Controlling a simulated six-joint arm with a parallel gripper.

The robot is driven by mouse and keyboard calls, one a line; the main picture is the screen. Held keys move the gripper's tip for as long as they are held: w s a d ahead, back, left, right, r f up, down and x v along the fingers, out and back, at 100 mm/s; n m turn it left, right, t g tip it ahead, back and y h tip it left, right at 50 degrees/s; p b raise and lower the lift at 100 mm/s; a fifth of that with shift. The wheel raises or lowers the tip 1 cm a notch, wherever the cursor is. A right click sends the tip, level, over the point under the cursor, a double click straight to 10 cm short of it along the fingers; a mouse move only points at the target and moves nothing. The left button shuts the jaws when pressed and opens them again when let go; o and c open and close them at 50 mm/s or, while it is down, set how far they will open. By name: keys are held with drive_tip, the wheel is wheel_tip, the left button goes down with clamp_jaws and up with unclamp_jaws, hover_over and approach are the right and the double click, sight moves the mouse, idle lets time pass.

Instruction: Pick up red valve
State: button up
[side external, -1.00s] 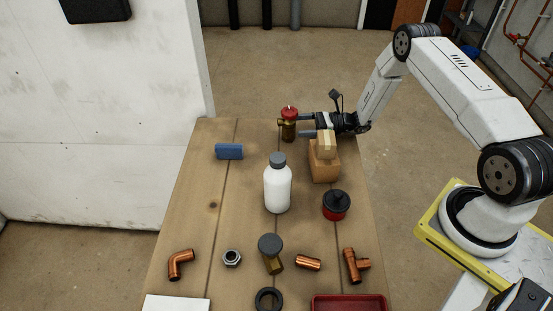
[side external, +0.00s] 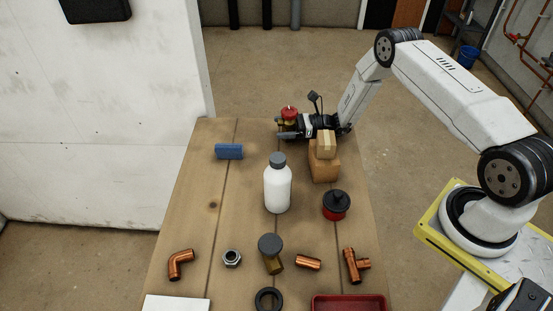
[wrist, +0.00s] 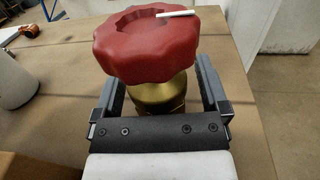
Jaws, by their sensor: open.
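The red valve (side external: 289,112) stands upright at the far end of the wooden table, with a red knob on a brass body. In the wrist view its scalloped red knob (wrist: 147,43) sits above the brass body (wrist: 158,92), with a small white mark on top. My gripper (side external: 287,130) is open around the valve. In the wrist view my gripper's fingers (wrist: 160,88) stand on either side of the brass body, below the knob, with a visible gap on each side. The lower part of the brass body is hidden behind the gripper's palm.
Wooden blocks (side external: 324,168) stand stacked just in front of my gripper. Copper fittings and a red tray (side external: 349,303) lie at the near end. The table's far left is clear.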

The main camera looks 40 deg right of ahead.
idle(0.4)
clamp_jaws()
drive_tip(key=shift+r, duration=0.2)
drive_tip(key=shift+r, duration=4.85)
